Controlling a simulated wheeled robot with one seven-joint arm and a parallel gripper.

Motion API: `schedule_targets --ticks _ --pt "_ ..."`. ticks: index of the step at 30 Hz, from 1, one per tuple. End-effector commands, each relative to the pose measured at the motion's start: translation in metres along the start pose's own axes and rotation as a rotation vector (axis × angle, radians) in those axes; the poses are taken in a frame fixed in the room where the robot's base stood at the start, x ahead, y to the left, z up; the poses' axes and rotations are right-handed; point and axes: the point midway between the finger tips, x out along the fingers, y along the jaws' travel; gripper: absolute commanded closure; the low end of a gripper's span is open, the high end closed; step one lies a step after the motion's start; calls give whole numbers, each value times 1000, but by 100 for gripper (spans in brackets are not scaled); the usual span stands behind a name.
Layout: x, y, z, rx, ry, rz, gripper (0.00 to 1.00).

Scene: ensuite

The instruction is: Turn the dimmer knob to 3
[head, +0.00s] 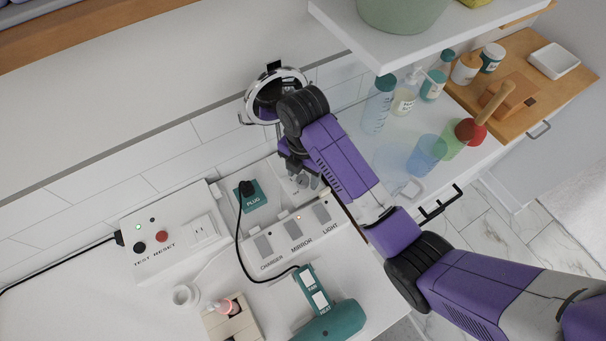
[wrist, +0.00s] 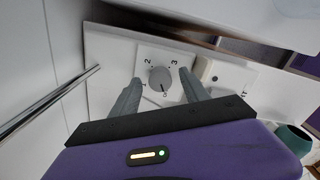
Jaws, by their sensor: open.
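The dimmer knob (wrist: 160,78) is a round grey dial on a white plate (wrist: 145,50), seen in the wrist view. Marks 1, 2 and 3 stand around it, with what looks like a 0 below. A dark line on the knob points down toward that lower mark. My gripper (wrist: 160,82) is open, with one finger on each side of the knob. Gaps show between the fingers and the knob; I cannot tell their height above the plate. In the head view my gripper (head: 308,182) is over the panel and largely hides the knob.
A switch box (head: 292,235) marked CHARGER, MIRROR and LIGHT lies just in front. A plug (head: 248,192) with a black cord is to the left. A round chrome-rimmed mirror (head: 257,99) stands behind my wrist. Bottles and cups, including a blue cup (head: 426,153), stand right.

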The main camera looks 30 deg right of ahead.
Motion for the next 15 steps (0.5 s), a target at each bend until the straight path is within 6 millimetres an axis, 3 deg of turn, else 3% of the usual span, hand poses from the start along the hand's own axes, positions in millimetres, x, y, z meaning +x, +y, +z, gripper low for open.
schedule_targets --ticks 12,15 --pt "8 0 0 0 0 1 46" --pt "8 0 0 0 0 1 66"
